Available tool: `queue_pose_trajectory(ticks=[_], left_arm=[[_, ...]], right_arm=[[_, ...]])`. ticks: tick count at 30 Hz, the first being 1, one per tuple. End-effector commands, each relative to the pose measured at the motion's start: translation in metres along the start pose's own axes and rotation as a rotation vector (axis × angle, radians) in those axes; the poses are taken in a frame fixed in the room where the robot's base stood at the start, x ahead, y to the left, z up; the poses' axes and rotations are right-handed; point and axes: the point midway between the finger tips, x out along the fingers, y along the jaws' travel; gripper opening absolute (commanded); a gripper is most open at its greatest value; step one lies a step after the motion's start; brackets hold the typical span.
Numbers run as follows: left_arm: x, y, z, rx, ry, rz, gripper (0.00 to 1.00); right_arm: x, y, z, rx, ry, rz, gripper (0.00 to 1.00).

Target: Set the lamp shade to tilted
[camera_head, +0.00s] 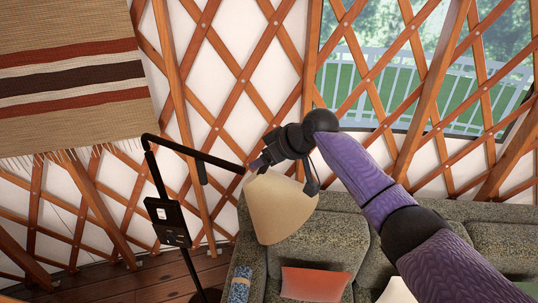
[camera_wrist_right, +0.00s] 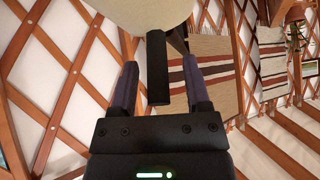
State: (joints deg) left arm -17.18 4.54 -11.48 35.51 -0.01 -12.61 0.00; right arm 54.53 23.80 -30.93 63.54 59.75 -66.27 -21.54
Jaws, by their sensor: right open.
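The floor lamp has a thin black pole and a black arm (camera_head: 195,155) that reaches right to a cream cone-shaped shade (camera_head: 280,212). The shade's wide end faces down, and its axis runs roughly along the lean of the pole in the picture. My right gripper (camera_head: 257,163) is at the narrow top of the shade. In the right wrist view, my right gripper (camera_wrist_right: 160,72) is open, with a black bar (camera_wrist_right: 158,75) between its fingers. The shade (camera_wrist_right: 135,12) is just beyond the fingertips. Whether a finger touches the bar, I cannot tell. My left gripper is out of view.
A mottled grey-green sofa (camera_head: 330,245) with an orange cushion (camera_head: 314,283) stands below the shade. A black control box (camera_head: 167,222) is on the lamp pole. A striped hanging (camera_head: 70,80) covers the lattice wall at left. A window (camera_head: 430,75) is at the upper right.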

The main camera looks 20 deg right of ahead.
Motion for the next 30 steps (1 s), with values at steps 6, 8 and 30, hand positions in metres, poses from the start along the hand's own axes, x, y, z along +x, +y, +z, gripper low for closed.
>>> queue_pose_trajectory(ticks=[6, 8, 30], left_arm=[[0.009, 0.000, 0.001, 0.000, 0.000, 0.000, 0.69], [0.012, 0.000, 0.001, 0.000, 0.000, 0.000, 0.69], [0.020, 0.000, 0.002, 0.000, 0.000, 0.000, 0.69]], right_arm=[[-0.038, 0.001, 0.002, -0.004, 0.002, 0.004, 0.61], [-0.051, 0.001, 0.002, -0.004, 0.002, 0.004, 0.61], [-0.096, 0.000, 0.000, -0.001, 0.000, 0.000, 0.61]])
